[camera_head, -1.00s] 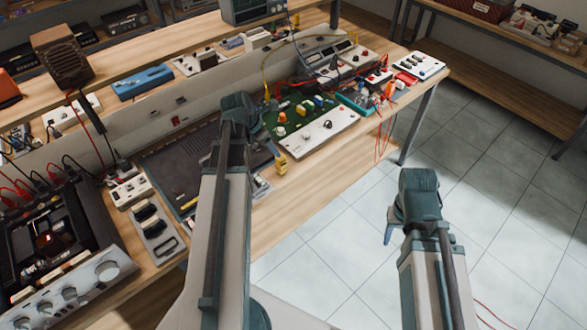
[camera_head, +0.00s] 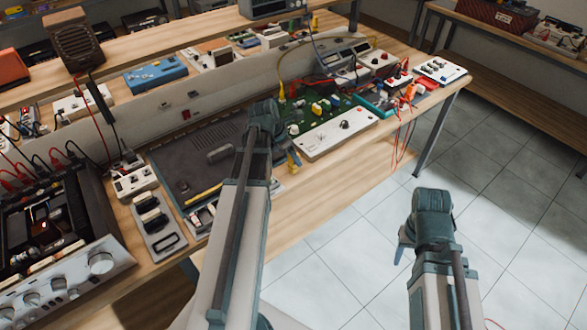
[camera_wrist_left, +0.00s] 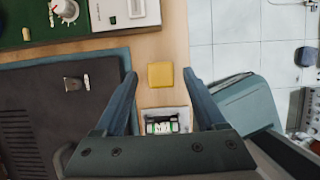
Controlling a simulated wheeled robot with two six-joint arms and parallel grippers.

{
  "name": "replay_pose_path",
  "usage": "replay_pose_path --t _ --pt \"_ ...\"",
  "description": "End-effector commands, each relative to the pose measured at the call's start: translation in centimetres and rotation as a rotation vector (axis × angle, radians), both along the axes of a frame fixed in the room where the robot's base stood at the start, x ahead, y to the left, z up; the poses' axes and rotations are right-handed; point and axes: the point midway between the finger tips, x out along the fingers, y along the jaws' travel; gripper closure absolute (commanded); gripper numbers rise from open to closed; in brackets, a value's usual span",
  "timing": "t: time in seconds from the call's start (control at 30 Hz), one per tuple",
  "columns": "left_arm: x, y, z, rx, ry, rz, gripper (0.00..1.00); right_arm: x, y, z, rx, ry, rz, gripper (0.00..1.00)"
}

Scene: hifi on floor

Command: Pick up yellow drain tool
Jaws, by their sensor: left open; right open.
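The yellow drain tool appears to be the small yellow block (camera_head: 293,161) near the front edge of the wooden bench (camera_head: 345,165), just right of my left wrist. In the left wrist view a yellow square-topped block (camera_wrist_left: 160,75) lies on the wood between the fingertips of my left gripper (camera_wrist_left: 159,73). The fingers are open, one on either side, with gaps beside the block. In the head view the left fingers are hidden behind the arm. My right gripper (camera_head: 405,245) hangs over the floor, away from the bench; only part of a finger shows.
A dark mat or panel (camera_head: 205,160) lies left of the block, and a green circuit board with a white panel (camera_head: 338,135) lies beyond it. A small tray with batteries (camera_wrist_left: 162,122) sits close by. An open amplifier (camera_head: 50,230) stands at left. The tiled floor (camera_head: 500,230) at right is clear.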

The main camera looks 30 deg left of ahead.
Motion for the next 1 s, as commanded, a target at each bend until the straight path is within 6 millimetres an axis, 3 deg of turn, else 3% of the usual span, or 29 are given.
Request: replay_pose_path --t 0.17,0.5,0.8,1.0 --pt "0.3 -0.1 -0.8 0.0 0.0 -0.001 0.28 0.0 0.0 -0.8 0.0 0.0 0.0 0.5" --pt "1.8 -0.8 -4.6 0.0 0.0 -0.001 0.28 0.0 0.0 -4.6 0.0 0.0 0.0 0.5" --pt "2.0 -0.9 -4.6 0.001 0.0 -0.001 0.28 0.0 0.0 -4.6 0.0 0.0 0.0 0.5" --pt "2.0 -0.9 -4.6 0.0 0.0 -0.001 0.62 0.0 0.0 -4.6 0.0 0.0 0.0 0.5"
